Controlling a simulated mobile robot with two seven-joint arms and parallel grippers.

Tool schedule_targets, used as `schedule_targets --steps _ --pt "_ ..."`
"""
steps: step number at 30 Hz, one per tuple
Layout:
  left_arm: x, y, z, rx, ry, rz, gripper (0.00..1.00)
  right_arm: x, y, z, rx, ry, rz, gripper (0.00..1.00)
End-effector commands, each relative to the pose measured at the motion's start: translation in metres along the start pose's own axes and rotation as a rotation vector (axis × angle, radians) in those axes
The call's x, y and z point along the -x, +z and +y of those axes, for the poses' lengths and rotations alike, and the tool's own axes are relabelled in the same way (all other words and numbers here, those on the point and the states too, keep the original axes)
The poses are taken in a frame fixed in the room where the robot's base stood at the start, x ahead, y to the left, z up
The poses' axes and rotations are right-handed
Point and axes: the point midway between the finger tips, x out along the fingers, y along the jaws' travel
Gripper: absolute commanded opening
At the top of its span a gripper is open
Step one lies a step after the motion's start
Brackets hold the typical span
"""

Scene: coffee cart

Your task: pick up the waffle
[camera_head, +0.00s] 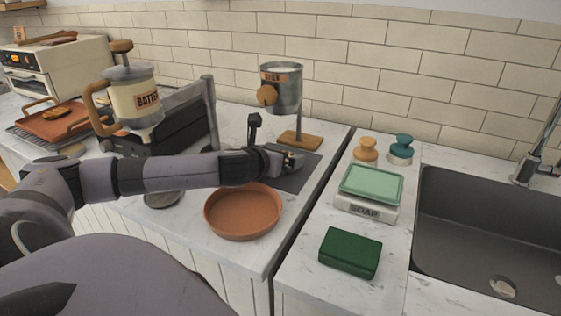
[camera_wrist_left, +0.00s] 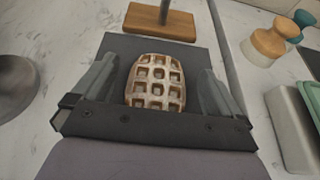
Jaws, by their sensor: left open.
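The waffle (camera_wrist_left: 155,88) is pale brown with a square grid and lies on a dark grey mat (camera_wrist_left: 118,43) in the left wrist view. My left gripper (camera_wrist_left: 159,72) is open, with one finger on each side of the waffle and a gap to each. In the head view my left gripper (camera_head: 287,160) is low over the dark mat (camera_head: 302,177), and the waffle cannot be made out there. My right gripper is in neither view.
A batter dispenser (camera_head: 283,87) on a wooden base (camera_head: 299,140) stands behind the mat. A terracotta dish (camera_head: 243,212) is in front.

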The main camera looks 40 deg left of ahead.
Motion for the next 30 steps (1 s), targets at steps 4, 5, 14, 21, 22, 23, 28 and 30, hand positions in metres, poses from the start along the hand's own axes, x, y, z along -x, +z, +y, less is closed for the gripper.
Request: schedule_targets --steps 4,5,14,21,22,23,28,30 --pt "-0.015 0.0 0.0 0.003 0.0 0.0 1.0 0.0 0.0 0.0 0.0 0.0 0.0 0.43" --pt "-0.017 0.0 0.0 0.002 0.001 0.001 1.0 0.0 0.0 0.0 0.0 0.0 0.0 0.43" --pt "-0.021 0.0 0.0 0.0 -0.001 0.001 1.0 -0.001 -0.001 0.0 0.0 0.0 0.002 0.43" --pt "-0.02 0.0 0.0 0.0 0.0 0.001 0.44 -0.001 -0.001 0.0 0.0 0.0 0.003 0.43" --pt "-0.02 0.0 0.0 0.0 0.0 0.0 0.44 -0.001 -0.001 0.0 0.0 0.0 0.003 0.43" --pt "-0.02 0.0 0.0 0.0 0.0 0.0 0.44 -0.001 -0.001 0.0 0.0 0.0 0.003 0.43" --pt "-0.02 0.0 0.0 0.0 0.0 0.0 0.44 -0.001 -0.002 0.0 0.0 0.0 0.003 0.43" --pt "-0.019 0.001 0.0 -0.001 0.0 0.0 0.44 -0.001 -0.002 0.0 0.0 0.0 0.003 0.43"
